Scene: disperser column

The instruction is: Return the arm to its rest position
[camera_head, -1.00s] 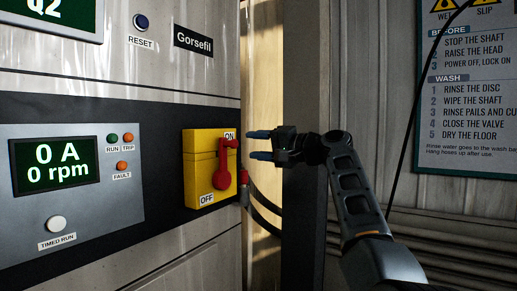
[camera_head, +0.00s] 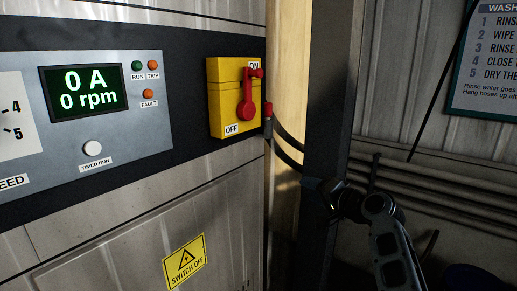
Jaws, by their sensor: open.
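My gripper (camera_head: 328,185) is in the lower right of the head view, in front of the dark upright post. It is open, with nothing seen between its fingers, though the dark background partly hides their shape. It is below and to the right of the yellow switch box (camera_head: 224,98) and clear of it. The red rotary handle (camera_head: 247,98) on the box points up to the ON label. My arm reaches down from the gripper to the bottom right edge of the picture.
The dark post (camera_head: 330,95) stands close to my gripper. Pipes (camera_head: 450,180) run along the wall behind my arm. The panel display (camera_head: 84,90) reads 0 A and 0 rpm. A wash sign (camera_head: 485,60) hangs at upper right.

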